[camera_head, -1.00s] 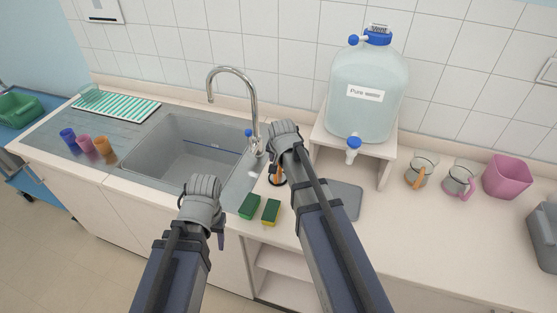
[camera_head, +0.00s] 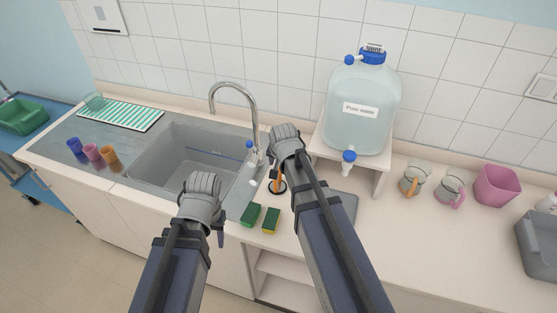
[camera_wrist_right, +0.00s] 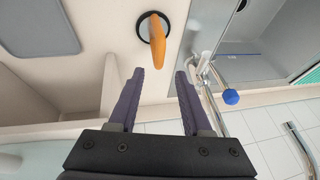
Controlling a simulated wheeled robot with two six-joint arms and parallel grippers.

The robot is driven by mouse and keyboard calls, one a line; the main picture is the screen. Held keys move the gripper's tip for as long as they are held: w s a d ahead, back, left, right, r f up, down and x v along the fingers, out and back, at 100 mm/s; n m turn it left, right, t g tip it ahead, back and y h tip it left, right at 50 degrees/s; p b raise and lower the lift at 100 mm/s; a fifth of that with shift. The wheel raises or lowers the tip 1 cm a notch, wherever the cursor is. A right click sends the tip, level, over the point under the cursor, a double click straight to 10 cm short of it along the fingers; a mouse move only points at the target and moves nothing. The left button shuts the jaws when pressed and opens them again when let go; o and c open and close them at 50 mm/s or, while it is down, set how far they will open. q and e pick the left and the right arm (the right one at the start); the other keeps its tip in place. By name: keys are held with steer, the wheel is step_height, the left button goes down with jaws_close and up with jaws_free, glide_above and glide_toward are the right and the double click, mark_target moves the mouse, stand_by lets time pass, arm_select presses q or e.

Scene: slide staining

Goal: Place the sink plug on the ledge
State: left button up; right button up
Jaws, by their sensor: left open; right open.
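The sink plug (camera_head: 277,185) shows as a dark round disc with an orange handle. It lies on the counter between the sink and the water stand, and it also shows in the right wrist view (camera_wrist_right: 157,42). My right gripper (camera_head: 286,140) is above the counter near it. In the right wrist view its two fingers (camera_wrist_right: 158,75) are apart and empty, with the orange handle just beyond their tips. My left gripper (camera_head: 204,190) hangs empty over the front edge of the sink; its fingers are mostly hidden. A low ledge (camera_head: 305,132) runs along the wall behind the counter.
The sink (camera_head: 165,160) and tap (camera_head: 236,88) are left of the plug. A green-and-yellow sponge (camera_head: 271,220) and a second sponge (camera_head: 250,214) lie in front of it. The water stand (camera_head: 378,168) with its large bottle (camera_head: 362,105) is to the right.

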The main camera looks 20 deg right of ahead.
steer(key=p+v, duration=0.4)
steer(key=v, duration=0.1)
steer(key=s+a+f+n+g, duration=0.1)
steer(key=s+a+n+g, duration=0.1)
steer(key=s+a+n, duration=0.3)
steer(key=s+a+n+g, duration=0.3)
steer(key=s+a+n, duration=0.3)
steer(key=s, duration=0.8)
steer(key=shift+a+f, duration=0.35)
steer(key=shift+a, duration=0.5)
